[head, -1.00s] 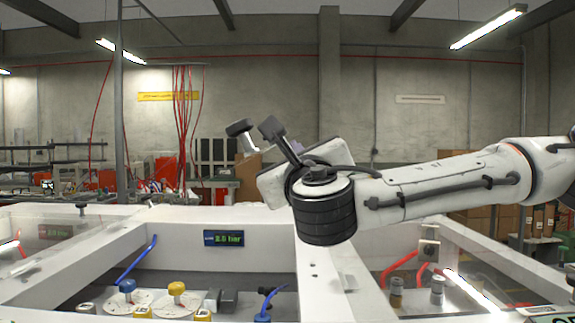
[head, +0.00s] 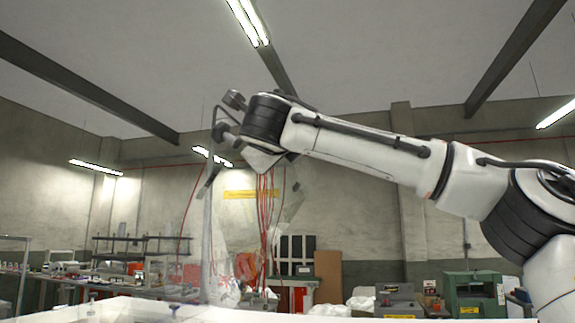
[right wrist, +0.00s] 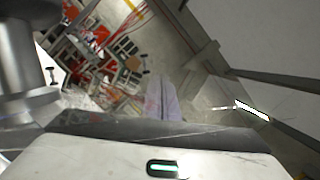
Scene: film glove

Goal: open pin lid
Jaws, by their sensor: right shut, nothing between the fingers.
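My right arm comes in from the right in the head view, raised and bent at the wrist. Its gripper (head: 212,174) points down and to the left, shut and empty, with its fingertips hard to make out. A clear, see-through panel (head: 232,225), which looks like the lid, stands steeply tilted just below and behind the gripper. I cannot tell whether they touch. No pin can be told apart on it. In the right wrist view the white hand (right wrist: 100,158) fills the bottom. My left gripper is out of view.
The white top of the case (head: 200,312) shows only at the bottom edge. Benches with equipment (head: 100,270) and a green machine (head: 473,292) stand behind. The air left of the gripper looks clear.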

